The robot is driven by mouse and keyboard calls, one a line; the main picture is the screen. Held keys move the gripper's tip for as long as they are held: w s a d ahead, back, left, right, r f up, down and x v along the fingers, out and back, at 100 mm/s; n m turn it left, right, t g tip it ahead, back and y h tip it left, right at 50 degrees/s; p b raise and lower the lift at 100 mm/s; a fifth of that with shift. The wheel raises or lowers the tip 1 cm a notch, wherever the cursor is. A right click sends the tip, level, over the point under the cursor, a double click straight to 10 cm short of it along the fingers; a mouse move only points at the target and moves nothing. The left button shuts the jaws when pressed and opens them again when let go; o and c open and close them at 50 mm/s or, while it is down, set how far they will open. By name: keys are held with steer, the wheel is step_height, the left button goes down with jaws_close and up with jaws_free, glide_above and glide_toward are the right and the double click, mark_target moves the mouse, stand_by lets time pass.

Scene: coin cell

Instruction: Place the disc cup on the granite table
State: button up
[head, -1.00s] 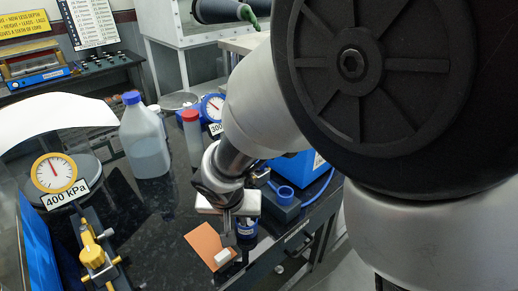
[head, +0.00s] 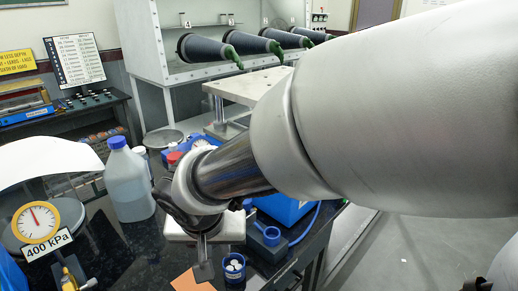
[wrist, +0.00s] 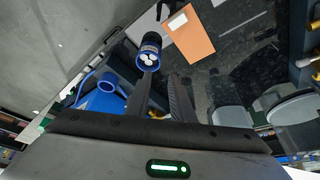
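The disc cup (head: 234,274) is a small dark blue cup with white discs inside. It stands upright near the front edge of the black granite table (head: 125,262). In the wrist view the disc cup (wrist: 151,41) lies just beyond the tip of the left finger. My gripper (head: 203,268) points down just left of the cup in the head view. In the wrist view my gripper (wrist: 162,76) shows a gap between its two fingers, with nothing held. Whether a finger touches the cup I cannot tell.
An orange card (head: 190,283) lies left of the cup, and it also shows in the wrist view (wrist: 190,36). A blue ring holder (head: 270,238) stands to the right. A large jug (head: 129,183) and a pressure gauge (head: 36,222) are at the left.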

steer(key=d+r+m, duration=0.1)
steer(key=d+r, duration=0.5)
steer(key=d, duration=0.6)
steer(key=s+d+r, duration=0.2)
steer(key=s+d, duration=0.1)
steer(key=d, duration=0.3)
steer(key=s+d+r+t, duration=0.1)
steer(key=s+d+r, duration=0.1)
steer(key=s+d, duration=0.2)
steer(key=d, duration=0.3)
steer(key=shift+d, duration=0.25)
steer(key=shift+s+a, duration=0.1)
steer(key=shift+a, duration=0.05)
